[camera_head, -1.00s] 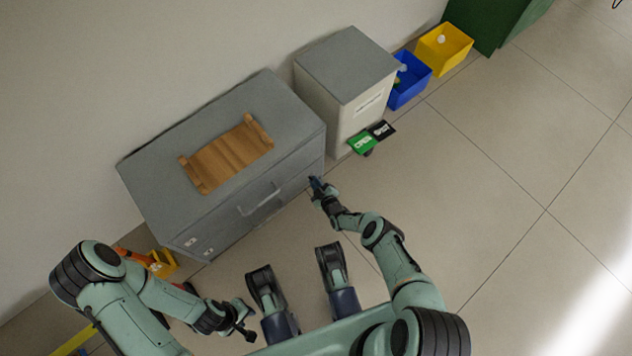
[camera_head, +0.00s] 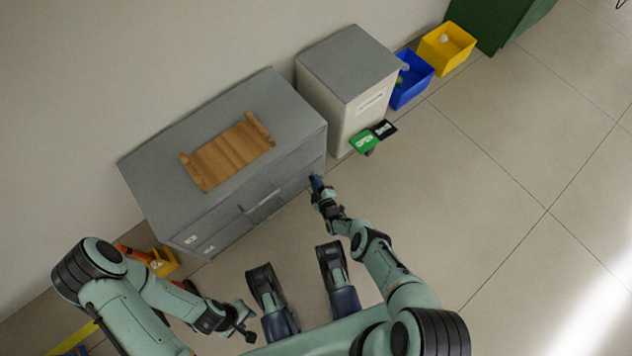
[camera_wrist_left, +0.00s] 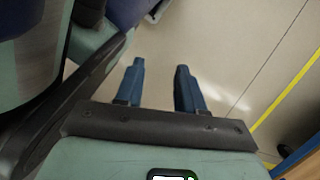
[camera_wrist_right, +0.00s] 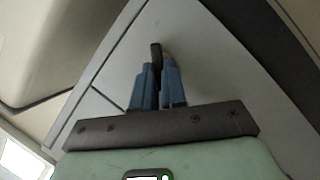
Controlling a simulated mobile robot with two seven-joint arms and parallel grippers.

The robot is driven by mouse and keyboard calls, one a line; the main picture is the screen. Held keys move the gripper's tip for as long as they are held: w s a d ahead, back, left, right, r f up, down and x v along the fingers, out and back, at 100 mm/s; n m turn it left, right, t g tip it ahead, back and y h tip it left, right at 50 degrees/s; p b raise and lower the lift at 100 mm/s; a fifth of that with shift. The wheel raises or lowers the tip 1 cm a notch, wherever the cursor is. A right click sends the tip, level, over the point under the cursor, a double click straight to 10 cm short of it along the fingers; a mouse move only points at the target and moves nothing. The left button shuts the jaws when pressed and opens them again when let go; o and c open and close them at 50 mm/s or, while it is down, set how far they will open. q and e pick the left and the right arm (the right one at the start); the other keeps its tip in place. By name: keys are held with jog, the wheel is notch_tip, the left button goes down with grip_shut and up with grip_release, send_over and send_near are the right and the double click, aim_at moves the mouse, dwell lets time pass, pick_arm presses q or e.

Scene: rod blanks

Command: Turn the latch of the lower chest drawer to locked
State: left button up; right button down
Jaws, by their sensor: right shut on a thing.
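The grey chest (camera_head: 210,215) stands against the wall with its drawer front facing me. My right gripper (camera_head: 315,181) is at the right end of the chest's front. In the right wrist view my right gripper (camera_wrist_right: 157,75) is shut on a small dark latch (camera_wrist_right: 156,52) on the grey drawer face. The fingers hide part of the latch, and I cannot tell its exact turn from the head view. My left gripper (camera_head: 246,333) hangs low in front of my base, away from the chest. In the left wrist view its fingers (camera_wrist_left: 161,85) are apart and empty above the floor.
A wooden tray (camera_head: 228,155) lies on the chest top. A pale cabinet (camera_head: 350,85) stands to the right, with green and black signs (camera_head: 364,140) by it. Blue (camera_head: 412,82) and yellow (camera_head: 446,46) bins stand beyond. The floor on the right is clear.

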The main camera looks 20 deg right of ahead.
jog(key=c, duration=1.2)
grip_release()
